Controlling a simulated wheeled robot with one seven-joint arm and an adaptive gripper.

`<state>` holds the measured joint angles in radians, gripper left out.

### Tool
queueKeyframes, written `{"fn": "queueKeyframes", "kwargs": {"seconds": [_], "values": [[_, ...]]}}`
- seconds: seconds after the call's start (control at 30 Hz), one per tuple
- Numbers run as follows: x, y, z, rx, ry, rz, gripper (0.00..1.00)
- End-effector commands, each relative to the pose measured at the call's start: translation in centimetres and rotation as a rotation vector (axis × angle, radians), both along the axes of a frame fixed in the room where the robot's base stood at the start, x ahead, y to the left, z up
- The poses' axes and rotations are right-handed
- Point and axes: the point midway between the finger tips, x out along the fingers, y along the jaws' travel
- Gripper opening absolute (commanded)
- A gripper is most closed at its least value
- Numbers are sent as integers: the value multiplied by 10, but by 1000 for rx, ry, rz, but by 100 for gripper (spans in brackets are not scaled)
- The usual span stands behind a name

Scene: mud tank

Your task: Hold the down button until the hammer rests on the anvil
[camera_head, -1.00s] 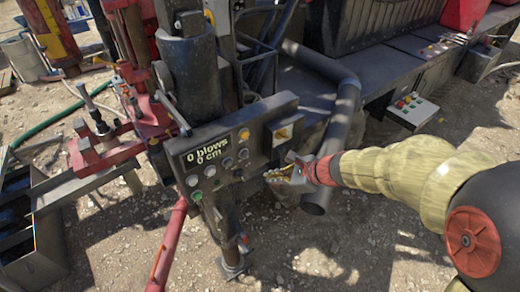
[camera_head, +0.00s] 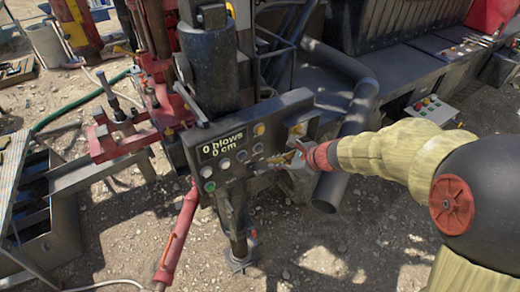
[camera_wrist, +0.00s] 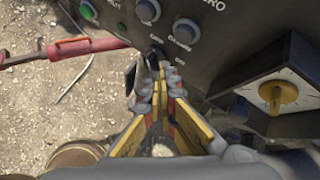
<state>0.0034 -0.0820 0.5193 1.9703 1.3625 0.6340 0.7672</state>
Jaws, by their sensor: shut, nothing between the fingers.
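My gripper (camera_head: 275,160) is shut and empty at the panel's lower right. In the wrist view its fingertips (camera_wrist: 158,68) are close to a dark round control (camera_wrist: 155,53); I cannot tell whether they touch. Two grey buttons (camera_wrist: 148,11) and a green button (camera_wrist: 88,10) sit above it. Their labels are too blurred to tell which is the down button. A black upright cylinder (camera_head: 212,70) stands behind the panel. I cannot make out the hammer and anvil clearly.
A yellow rotary knob (camera_wrist: 278,93) on a plate sits right of my fingers. A red cylinder (camera_head: 177,238) slants below the panel. A thick dark pipe (camera_head: 345,145) stands behind my gripper. A second control box (camera_head: 430,108) is farther right. Gravel ground is open in front.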

Motion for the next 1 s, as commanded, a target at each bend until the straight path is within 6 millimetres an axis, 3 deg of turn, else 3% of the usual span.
{"fn": "queueKeyframes", "kwargs": {"seconds": [0.33, 1.0], "values": [[25, 18, 0, 0, 0, 1, 0], [28, 19, 0, 0, 0, 0, 0]]}}
